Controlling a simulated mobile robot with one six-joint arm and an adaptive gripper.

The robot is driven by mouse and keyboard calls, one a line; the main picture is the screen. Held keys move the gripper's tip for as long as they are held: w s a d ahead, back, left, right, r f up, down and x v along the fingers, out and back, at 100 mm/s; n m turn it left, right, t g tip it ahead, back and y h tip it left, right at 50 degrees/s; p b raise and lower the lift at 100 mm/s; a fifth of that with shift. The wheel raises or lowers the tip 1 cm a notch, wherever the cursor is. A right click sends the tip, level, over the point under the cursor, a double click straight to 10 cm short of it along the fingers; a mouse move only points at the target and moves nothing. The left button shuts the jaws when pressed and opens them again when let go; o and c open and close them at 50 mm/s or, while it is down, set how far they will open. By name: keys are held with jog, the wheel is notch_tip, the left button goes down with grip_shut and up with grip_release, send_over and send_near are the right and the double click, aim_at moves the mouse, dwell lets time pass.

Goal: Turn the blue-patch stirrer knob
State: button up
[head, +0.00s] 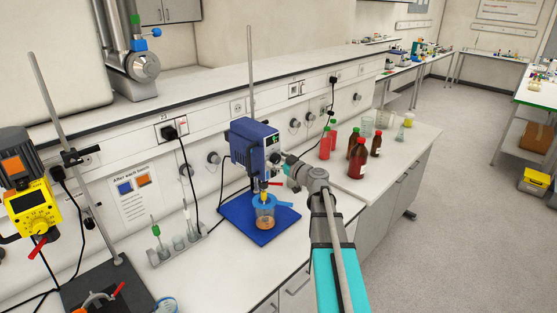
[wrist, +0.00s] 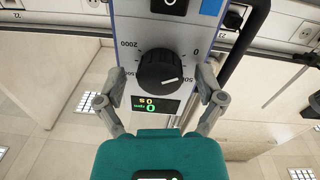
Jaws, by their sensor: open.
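The blue stirrer (head: 246,140) hangs on an upright rod at the middle of the bench in the head view. In the wrist view, its front panel carries a black round knob (wrist: 162,70) with a white pointer line, a printed scale and a lit green display (wrist: 154,105). A blue patch (wrist: 211,6) shows at the panel's top edge. My gripper (wrist: 162,80) is open, with one grey finger on each side of the knob. I cannot tell whether either finger touches it. In the head view, my arm reaches the stirrer's front from the right and partly hides it.
A beaker (head: 265,215) stands under the stirrer on a blue base (head: 235,215). A yellow stirrer (head: 35,212) stands at the far left. Tubes in a rack (head: 175,247) are between them. Red and brown bottles (head: 357,160) stand to the right.

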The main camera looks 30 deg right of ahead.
jog(key=c, duration=1.1)
jog(key=shift+d, duration=0.15)
jog(key=shift+c, duration=0.3)
jog(key=shift+m, duration=0.3)
